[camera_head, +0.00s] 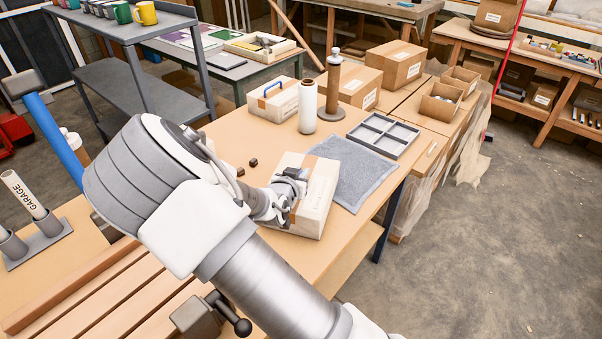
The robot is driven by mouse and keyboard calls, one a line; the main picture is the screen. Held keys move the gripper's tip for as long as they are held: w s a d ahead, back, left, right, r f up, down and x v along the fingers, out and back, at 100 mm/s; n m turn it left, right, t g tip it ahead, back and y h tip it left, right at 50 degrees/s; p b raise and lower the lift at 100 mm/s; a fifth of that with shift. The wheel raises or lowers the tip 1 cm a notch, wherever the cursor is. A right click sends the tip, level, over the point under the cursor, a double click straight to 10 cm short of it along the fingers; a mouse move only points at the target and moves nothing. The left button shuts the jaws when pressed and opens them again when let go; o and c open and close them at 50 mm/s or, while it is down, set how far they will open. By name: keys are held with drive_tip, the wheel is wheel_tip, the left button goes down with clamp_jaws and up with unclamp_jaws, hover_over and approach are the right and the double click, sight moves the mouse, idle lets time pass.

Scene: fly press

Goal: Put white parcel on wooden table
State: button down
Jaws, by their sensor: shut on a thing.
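The white parcel (318,199) is a pale box with a tan tape band and faint print on its side. It is at the front right of the wooden table (235,137), close to the table's edge. My gripper (292,190) is at the parcel's left top side and is shut on it. The fingertips are partly hidden by the wrist. I cannot tell whether the parcel's underside touches the tabletop.
A grey cloth (352,172) lies just right of the parcel, with a grey divided tray (383,134) behind it. A white roll (307,107), a brown spindle (333,88) and a blue-handled box (273,104) stand farther back. Small dark blocks (253,162) lie left of the parcel.

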drive_tip(key=c, duration=1.4)
unclamp_jaws()
drive_tip(key=shift+s+f, duration=0.15)
drive_tip(key=shift+f, duration=0.25)
drive_tip(key=o, duration=0.5)
drive_tip(key=shift+r, duration=0.1)
drive_tip(key=shift+r, duration=0.15)
